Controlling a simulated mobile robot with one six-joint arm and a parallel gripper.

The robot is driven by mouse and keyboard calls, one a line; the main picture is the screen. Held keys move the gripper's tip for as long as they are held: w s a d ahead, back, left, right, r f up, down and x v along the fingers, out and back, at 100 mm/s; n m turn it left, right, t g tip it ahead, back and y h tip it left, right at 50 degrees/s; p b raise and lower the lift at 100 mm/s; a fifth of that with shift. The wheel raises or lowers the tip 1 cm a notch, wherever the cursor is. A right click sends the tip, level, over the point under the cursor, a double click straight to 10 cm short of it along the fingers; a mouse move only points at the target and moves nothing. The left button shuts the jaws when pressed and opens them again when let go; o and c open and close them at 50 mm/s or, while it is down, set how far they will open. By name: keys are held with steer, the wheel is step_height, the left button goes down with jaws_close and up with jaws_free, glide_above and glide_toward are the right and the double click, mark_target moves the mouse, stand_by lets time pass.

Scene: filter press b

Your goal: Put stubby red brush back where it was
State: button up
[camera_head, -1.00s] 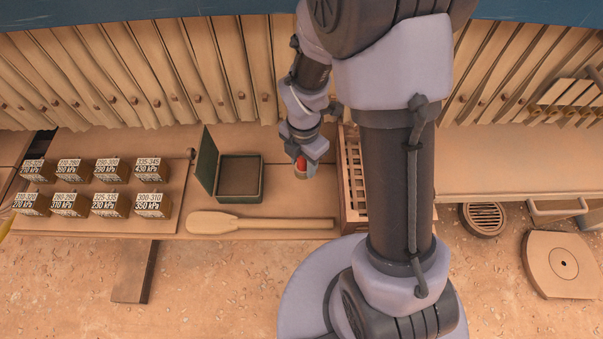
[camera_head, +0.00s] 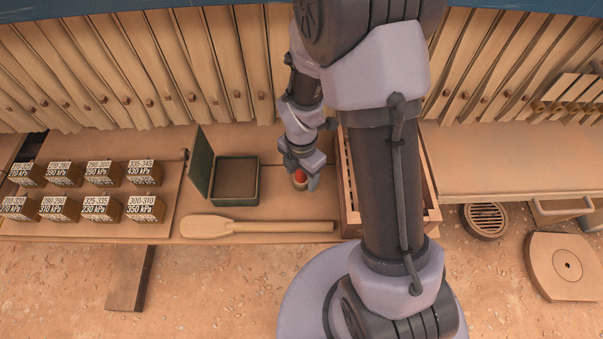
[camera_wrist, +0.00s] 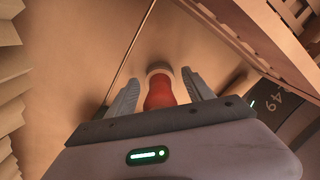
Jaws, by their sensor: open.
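The stubby red brush (camera_head: 300,177) stands upright on the bench, right of the green box, with its red top up. In the wrist view the brush (camera_wrist: 159,91) shows a red body and a pale far end between my fingers. My gripper (camera_head: 301,181) is over and around the brush, with its fingers open on either side. In the wrist view a gap shows between the brush and each finger of my gripper (camera_wrist: 160,88).
An open green box (camera_head: 236,181) and a wooden paddle (camera_head: 257,226) lie to the left. Several labelled blocks (camera_head: 103,174) stand on a board farther left. A slatted wooden crate (camera_head: 349,214) is close on the right, partly behind my arm.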

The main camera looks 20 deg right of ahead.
step_height(320, 180, up, 12)
steer(key=p, duration=0.6)
steer(key=shift+r, duration=0.15)
steer(key=s+a+r+m+t, duration=0.1)
steer(key=s+r+m+t, duration=0.1)
steer(key=s+r+m, duration=0.2)
steer(key=s+a+r+m+t+y, duration=0.1)
steer(key=s+r+m, duration=0.3)
steer(key=r+m, duration=0.7)
steer(key=s+a+r+m+t+y, duration=0.1)
steer(key=s+a+r+m+t, duration=0.1)
steer(key=s+r+m, duration=0.2)
step_height(320, 180, up, 3)
steer(key=m, duration=0.8)
steer(key=shift+s+r+m+t, duration=0.15)
steer(key=shift+s+m+t, duration=0.25)
